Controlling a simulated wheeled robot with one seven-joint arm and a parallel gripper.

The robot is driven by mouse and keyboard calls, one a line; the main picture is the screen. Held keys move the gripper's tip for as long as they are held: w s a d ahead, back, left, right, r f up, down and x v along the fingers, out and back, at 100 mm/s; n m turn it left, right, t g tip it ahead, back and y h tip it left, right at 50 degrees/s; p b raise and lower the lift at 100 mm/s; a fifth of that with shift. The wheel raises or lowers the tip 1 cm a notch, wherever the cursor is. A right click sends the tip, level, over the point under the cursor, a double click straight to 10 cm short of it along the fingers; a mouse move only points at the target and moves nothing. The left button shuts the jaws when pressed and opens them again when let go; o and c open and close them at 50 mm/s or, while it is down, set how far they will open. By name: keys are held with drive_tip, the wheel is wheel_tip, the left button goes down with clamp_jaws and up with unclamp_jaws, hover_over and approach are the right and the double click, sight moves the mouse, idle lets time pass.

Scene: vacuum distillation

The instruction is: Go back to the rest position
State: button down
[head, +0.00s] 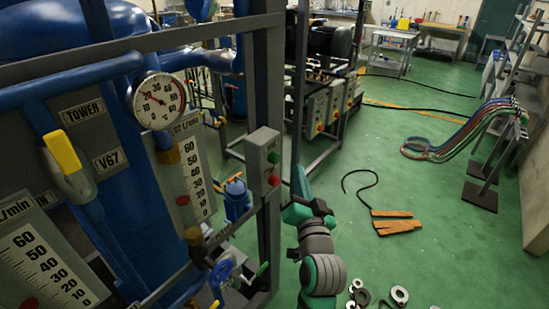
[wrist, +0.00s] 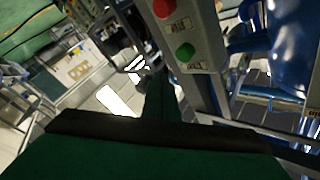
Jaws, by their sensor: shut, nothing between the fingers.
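My gripper (head: 300,182) is at the end of my green and grey arm, low in the middle of the head view. It is just right of the grey button box (head: 263,150) on the dark steel post. In the wrist view my gripper (wrist: 160,97) shows as a narrow green shape, shut and empty. The button box (wrist: 190,35) is close by at the upper middle there, with a red button (wrist: 163,8) and a green button (wrist: 185,52). I cannot tell the exact gap between my gripper and the box.
Orange boards (head: 395,222) and a black cable lie on the floor. Metal rings (head: 399,295) lie near my arm. Green floor to the right is mostly open.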

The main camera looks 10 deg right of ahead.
drive_tip(key=s+a+f+n+g, duration=0.15)
drive_tip(key=s+a+f, duration=0.35)
drive_tip(key=s+f, duration=0.5)
drive_tip(key=s+a+f+n+g, duration=0.15)
drive_tip(key=s+a+f, duration=0.4)
drive_tip(key=f, duration=0.85)
drive_tip(key=s+a+f+n, duration=0.1)
drive_tip(key=s+a+n, duration=0.1)
drive_tip(key=s, duration=0.7)
drive_tip(key=s+a+f+n+y, duration=0.1)
drive_tip(key=s+a, duration=0.3)
drive_tip(key=s, duration=0.4)
drive_tip(key=s+a+f+n+g+y, duration=0.1)
drive_tip(key=s+a+f+n, duration=0.1)
drive_tip(key=s, duration=0.7)
drive_tip(key=shift+s+a+n, duration=0.35)
drive_tip(key=shift+a+n, duration=0.05)
drive_tip(key=shift+a, duration=0.3)
